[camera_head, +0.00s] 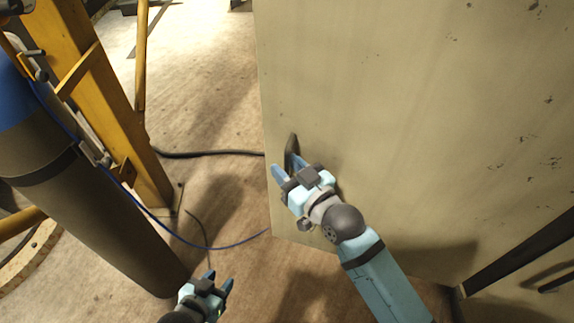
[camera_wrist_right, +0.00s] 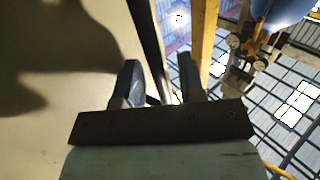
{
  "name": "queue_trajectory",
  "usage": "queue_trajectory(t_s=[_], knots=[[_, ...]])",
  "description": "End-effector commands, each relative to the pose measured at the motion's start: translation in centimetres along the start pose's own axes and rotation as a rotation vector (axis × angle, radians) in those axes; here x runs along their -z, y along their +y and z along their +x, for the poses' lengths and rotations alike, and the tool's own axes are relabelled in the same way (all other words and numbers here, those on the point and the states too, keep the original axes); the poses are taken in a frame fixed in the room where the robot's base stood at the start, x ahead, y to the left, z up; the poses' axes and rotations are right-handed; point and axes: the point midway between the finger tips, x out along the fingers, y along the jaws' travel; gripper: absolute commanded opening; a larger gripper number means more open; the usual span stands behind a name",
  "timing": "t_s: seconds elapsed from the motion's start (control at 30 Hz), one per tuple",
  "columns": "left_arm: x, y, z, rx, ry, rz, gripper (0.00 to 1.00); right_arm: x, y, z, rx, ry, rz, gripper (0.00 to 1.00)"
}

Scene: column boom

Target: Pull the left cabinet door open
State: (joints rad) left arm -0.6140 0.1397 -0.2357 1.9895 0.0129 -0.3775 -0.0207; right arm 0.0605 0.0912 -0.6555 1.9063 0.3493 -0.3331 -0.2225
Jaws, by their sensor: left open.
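The beige cabinet door (camera_head: 400,110) is a large scuffed panel filling the upper right of the head view; its near face also fills the left of the right wrist view (camera_wrist_right: 50,110). A dark upright handle (camera_head: 291,145) is near its left edge. My right gripper (camera_head: 287,170) is at this handle. In the right wrist view its two fingers stand apart, with the dark handle bar (camera_wrist_right: 147,35) running between them and a gap beside the right finger. My left gripper (camera_head: 219,280) is open and empty, low and left of the door, over the floor.
A yellow steel frame (camera_head: 100,95) and a dark cylinder with a blue top (camera_head: 95,215) stand at left. A dark bar (camera_head: 525,245) shows at lower right.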

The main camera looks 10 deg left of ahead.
Motion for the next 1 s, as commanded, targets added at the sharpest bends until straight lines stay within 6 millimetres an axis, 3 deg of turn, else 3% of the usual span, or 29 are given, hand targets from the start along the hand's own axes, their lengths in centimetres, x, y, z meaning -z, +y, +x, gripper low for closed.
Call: queue_trajectory(t_s=[0.27, 0.4, 0.43, 0.67, 1.0], knots=[[0.1, 0.0, 0.0, 0.0, 0.001, 0.0, 0.43, 0.0, 0.0, 0.1, 0.0, 0.0, 0.0, 0.36], [0.2, 0.0, 0.0, 0.0, 0.003, 0.0, 0.43, 0.0, 0.0, 0.1, 0.0, 0.0, 0.0, 0.04], [0.2, 0.0, -0.1, 0.0, 0.004, 0.0, 0.43, 0.0, 0.0, 0.1, 0.0, 0.0, 0.0, 0.0], [0.5, 0.0, -0.2, 0.0, 0.007, 0.0, 0.43, 0.0, -0.3, -0.2, 0.007, -0.001, -0.001, 0.0], [1.7, 0.0, -1.0, 0.001, 0.006, -0.001, 0.43, 0.1, -5.8, -5.2, 0.142, -0.004, -0.003, 0.0]])
